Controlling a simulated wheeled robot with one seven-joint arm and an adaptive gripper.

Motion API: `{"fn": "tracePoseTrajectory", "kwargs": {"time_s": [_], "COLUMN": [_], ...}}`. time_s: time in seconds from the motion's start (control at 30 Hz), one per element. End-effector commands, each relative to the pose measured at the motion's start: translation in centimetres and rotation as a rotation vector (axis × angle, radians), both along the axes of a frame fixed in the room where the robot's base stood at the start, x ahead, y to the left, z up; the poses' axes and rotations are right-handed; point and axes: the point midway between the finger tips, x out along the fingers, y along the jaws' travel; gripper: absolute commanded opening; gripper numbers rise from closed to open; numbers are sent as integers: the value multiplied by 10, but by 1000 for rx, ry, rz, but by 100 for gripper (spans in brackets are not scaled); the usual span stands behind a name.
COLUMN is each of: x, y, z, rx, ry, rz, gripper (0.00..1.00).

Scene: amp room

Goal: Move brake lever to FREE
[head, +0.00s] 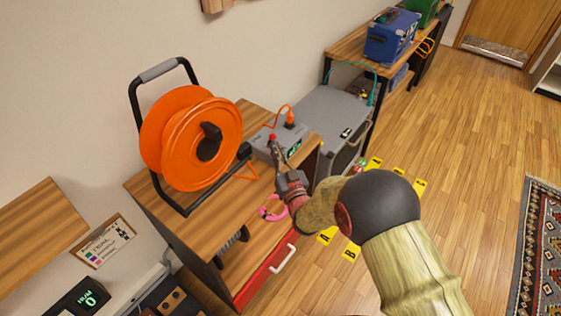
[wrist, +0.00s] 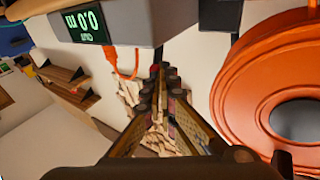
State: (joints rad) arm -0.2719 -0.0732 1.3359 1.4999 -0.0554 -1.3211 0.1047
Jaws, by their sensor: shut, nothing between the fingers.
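A large orange cable reel (head: 170,140) stands in a black frame on the wooden bench. It also shows at the right of the wrist view (wrist: 240,85). A grey box (head: 262,143) with a small green display sits beside the reel, and the box shows at the top of the wrist view (wrist: 140,22). A red knob (head: 272,137) shows in front of the box; I cannot tell whether it is the brake lever. My gripper (head: 279,160) is by the box, its fingers (wrist: 160,75) closed together and empty. No FREE marking is readable.
A pink ring (head: 273,208) lies near the bench's front edge, above a red drawer (head: 268,275). An orange cable runs from the box. A grey cabinet (head: 325,115) stands behind.

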Motion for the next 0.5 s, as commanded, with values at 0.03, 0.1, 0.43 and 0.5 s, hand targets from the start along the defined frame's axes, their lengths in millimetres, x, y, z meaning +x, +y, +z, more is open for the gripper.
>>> {"fn": "tracePoseTrajectory", "kwargs": {"time_s": [0.03,0.1,0.43,0.5], "x": [4,7,8,8], "y": [1,2,3,3], "z": [-1,0,1,2], "rx": [0,0,0,0], "ry": [0,1,1,1], "rz": [0,0,0,0], "gripper": [0,0,0,0]}}
